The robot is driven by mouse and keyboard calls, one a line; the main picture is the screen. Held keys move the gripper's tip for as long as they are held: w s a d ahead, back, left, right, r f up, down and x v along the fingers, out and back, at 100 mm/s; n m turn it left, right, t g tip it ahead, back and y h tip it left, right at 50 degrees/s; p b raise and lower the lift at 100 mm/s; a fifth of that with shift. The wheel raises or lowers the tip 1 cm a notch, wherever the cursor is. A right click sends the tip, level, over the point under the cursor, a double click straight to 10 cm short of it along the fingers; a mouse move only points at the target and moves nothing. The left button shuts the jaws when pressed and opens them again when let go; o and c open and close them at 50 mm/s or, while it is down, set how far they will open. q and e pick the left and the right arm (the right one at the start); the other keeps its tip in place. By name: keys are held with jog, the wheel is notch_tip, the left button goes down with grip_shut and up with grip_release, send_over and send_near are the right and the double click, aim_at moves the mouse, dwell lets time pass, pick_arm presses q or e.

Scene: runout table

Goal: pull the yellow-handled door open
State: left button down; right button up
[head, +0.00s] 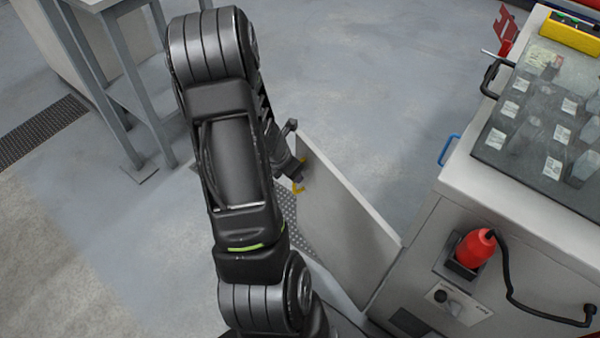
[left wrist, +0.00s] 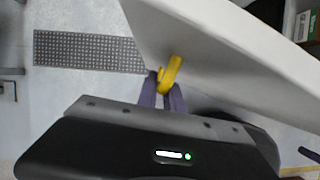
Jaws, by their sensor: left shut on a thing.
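The door (head: 340,210) is a light grey panel standing swung out from the cabinet (head: 440,230), with open floor on both sides of it. Its yellow handle (head: 298,187) shows at the door's far edge in the head view, partly hidden by my gripper. In the left wrist view the yellow handle (left wrist: 171,72) sits on the door's face (left wrist: 220,50). My left gripper (head: 297,172) is at the handle, and its fingers (left wrist: 164,98) are shut on it in the left wrist view. My right gripper is not in either view.
A red plug (head: 474,248) with a black cable sticks out of the cabinet's side. A blue handle (head: 449,150) is on another face. A grey-legged table (head: 120,80) stands at upper left. Floor grates (left wrist: 90,52) lie near the door. Floor beyond the door is clear.

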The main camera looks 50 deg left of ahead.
pick_arm(q)
jog(key=shift+s, duration=0.45)
jog(key=c, duration=1.5)
grip_release()
jog(key=p+v, duration=0.5)
jog(key=v, duration=0.2)
jog(key=shift+r, duration=0.4)
jog(key=shift+s, duration=0.2)
